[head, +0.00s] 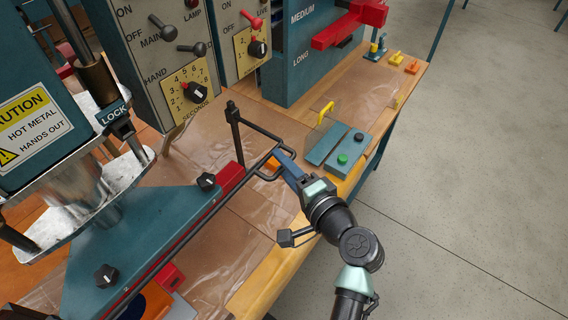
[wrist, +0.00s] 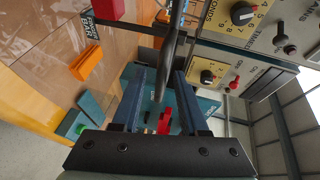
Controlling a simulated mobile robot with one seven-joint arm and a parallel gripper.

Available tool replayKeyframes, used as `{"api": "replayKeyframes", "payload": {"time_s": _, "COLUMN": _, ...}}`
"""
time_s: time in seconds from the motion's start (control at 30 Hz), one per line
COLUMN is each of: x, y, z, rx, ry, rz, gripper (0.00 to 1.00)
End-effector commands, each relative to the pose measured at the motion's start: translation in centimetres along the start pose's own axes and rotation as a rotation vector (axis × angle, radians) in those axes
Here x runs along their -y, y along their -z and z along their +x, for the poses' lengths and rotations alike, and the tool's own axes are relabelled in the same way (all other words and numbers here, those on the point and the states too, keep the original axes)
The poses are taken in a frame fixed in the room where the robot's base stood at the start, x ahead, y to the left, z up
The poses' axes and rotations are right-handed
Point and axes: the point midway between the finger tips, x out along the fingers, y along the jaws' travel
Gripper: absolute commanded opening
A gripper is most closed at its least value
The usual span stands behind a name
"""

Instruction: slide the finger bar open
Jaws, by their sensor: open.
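The finger bar is a black rod frame (head: 255,127) at the front of the blue-green machine. A long rod runs along the machine's front edge, and a bent handle loop stands out to the right. My gripper (head: 281,156) is at this loop, its blue fingers reaching in from the lower right. In the wrist view a dark rod of the bar (wrist: 173,50) runs between the two open fingers of my gripper (wrist: 160,76). The fingers are apart and not closed on it. I cannot tell whether either finger touches the rod.
Two machine cabinets with knobs (head: 197,91) stand behind the bar. A blue-green box with green and black buttons (head: 343,158) is right of my gripper. An orange block (wrist: 86,63) lies near the fingers. Clear sheets cover the wooden bench (head: 262,270). Floor at right is clear.

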Motion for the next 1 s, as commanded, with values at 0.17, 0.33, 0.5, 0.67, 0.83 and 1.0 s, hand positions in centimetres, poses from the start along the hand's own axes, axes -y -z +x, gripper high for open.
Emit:
{"api": "replayKeyframes", "payload": {"time_s": 0.17, "x": -0.2, "y": 0.1, "z": -2.6, "rx": -0.005, "ry": -0.002, "rz": 0.001, "gripper": 0.43}}
{"api": "replayKeyframes", "payload": {"time_s": 0.33, "x": -0.2, "y": 0.1, "z": -6.5, "rx": -0.006, "ry": -0.001, "rz": 0.000, "gripper": 0.43}}
{"api": "replayKeyframes", "payload": {"time_s": 0.5, "x": -0.1, "y": 0.1, "z": -9.9, "rx": -0.006, "ry": 0.000, "rz": -0.001, "gripper": 0.43}}
{"api": "replayKeyframes", "payload": {"time_s": 0.67, "x": -0.1, "y": 0.1, "z": -11.9, "rx": -0.004, "ry": 0.001, "rz": 0.000, "gripper": 0.43}}
{"api": "replayKeyframes", "payload": {"time_s": 0.83, "x": 0.0, "y": 0.1, "z": -12.7, "rx": -0.003, "ry": 0.001, "rz": 0.000, "gripper": 0.43}}
{"api": "replayKeyframes", "payload": {"time_s": 1.0, "x": 0.0, "y": 0.0, "z": -12.7, "rx": -0.002, "ry": 0.001, "rz": 0.000, "gripper": 0.43}}
